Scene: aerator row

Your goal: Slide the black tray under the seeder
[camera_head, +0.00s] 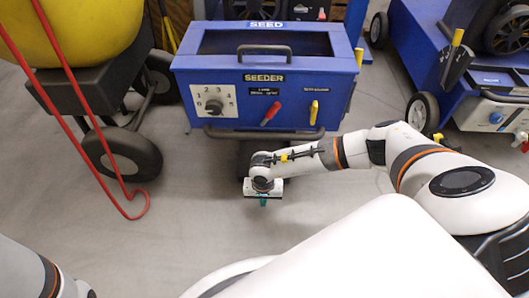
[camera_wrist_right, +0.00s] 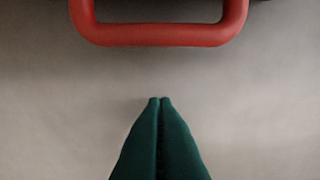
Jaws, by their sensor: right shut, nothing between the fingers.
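The blue seeder (camera_head: 265,75) stands upright on the floor at the top centre of the head view. A dark shape (camera_head: 247,160) below its front edge looks like the black tray. My right wrist hides much of it, and I cannot tell how far under the seeder it reaches. My right gripper (camera_head: 263,201) is low in front of the seeder. In the right wrist view its green fingers (camera_wrist_right: 160,100) are shut and empty. A red handle (camera_wrist_right: 160,34) lies beyond the fingertips, apart from them, with a dark edge behind it. My left gripper is not in view.
A spreader with a yellow hopper (camera_head: 80,30), a black wheel (camera_head: 122,154) and red handle bars (camera_head: 100,125) stands left of the seeder. A blue machine (camera_head: 490,75) with a wheel (camera_head: 422,109) stands at right. The grey floor (camera_head: 195,215) in front is clear.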

